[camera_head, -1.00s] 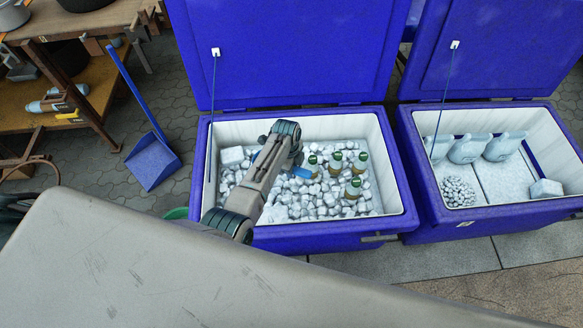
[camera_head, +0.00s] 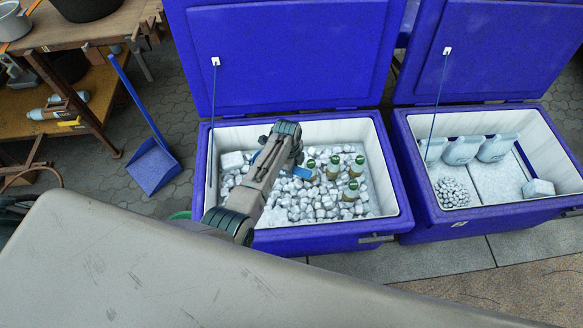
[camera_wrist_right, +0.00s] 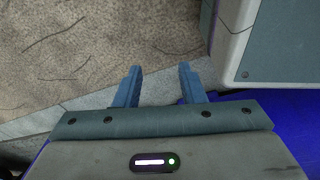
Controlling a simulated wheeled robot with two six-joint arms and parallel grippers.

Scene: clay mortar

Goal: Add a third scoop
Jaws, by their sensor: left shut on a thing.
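The left blue cooler (camera_head: 306,239) stands open and holds ice cubes (camera_head: 300,208) and several green-capped bottles (camera_head: 350,191). My left arm reaches over its near left wall. My left gripper (camera_head: 302,173) has its blue fingers low at the ice, left of the bottles. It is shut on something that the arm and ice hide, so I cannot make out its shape. My right gripper (camera_wrist_right: 160,86) is open and empty in the right wrist view, above the paving.
A second open cooler (camera_head: 490,216) at the right holds pale jugs (camera_head: 462,150), a small ice pile (camera_head: 451,193) and a white block (camera_head: 538,188). A blue long-handled dustpan (camera_head: 153,167) stands on the floor at left, near a wooden workbench (camera_head: 62,42).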

